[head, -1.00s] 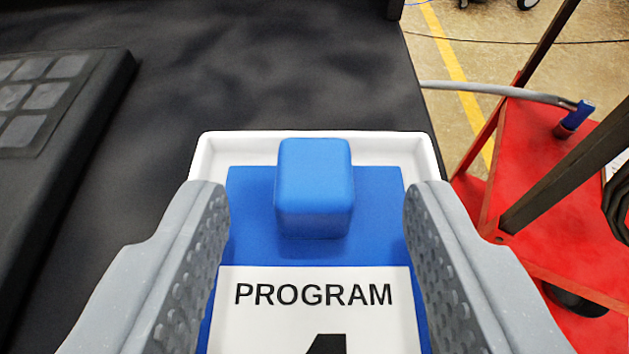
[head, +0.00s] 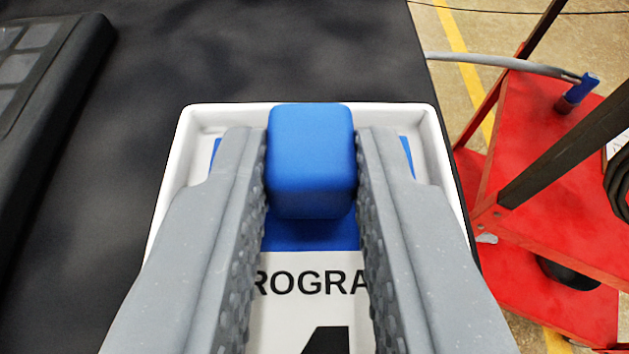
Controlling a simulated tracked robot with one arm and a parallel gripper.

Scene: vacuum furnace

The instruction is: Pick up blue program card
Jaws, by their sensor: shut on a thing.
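The blue program card (head: 310,236) lies in a white tray (head: 168,200). It has a white label with black lettering, partly hidden by my fingers; "ROGRA" and the top of a large black figure show. A blue block-shaped grip (head: 311,160) stands up at the card's far end. My gripper (head: 312,175) is shut on this block, one grey finger against each side. The card still appears to be within the tray; I cannot tell whether it is lifted off the tray floor.
The tray stands on a dark table top (head: 240,50). A dark keypad-like panel (head: 45,75) is at the left. Beyond the table's right edge are a red cart (head: 540,150) with a grey hose (head: 500,64) and the floor with a yellow line.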

